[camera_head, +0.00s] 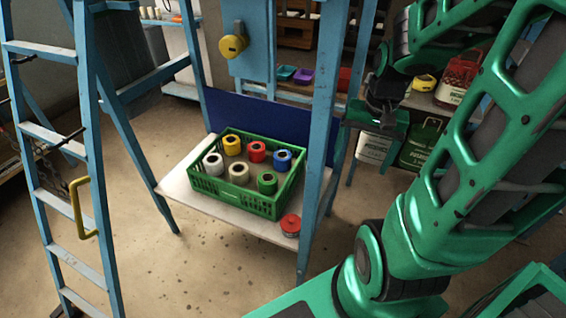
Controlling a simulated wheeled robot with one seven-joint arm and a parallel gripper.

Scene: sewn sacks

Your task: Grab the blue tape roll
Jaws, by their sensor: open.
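The blue tape roll (283,161) stands in the right back part of a green slatted crate (233,204). The crate also holds a red roll (256,153), a yellow roll (232,146), a green roll (267,184) and white or cream rolls (213,164). The crate rests on a pale low shelf (185,187) of a blue frame. My gripper (384,112) is at the upper right, open, apart from the crate and to the right of the blue post. Its fingers are dark and small in this view, and no roll shows between them.
A blue post (322,110) stands between my gripper and the crate. A red round tin (290,225) sits at the shelf's front right corner. A blue ladder (90,160) stands at the left. Behind my gripper are containers, including a red one (458,80). Floor in front is clear.

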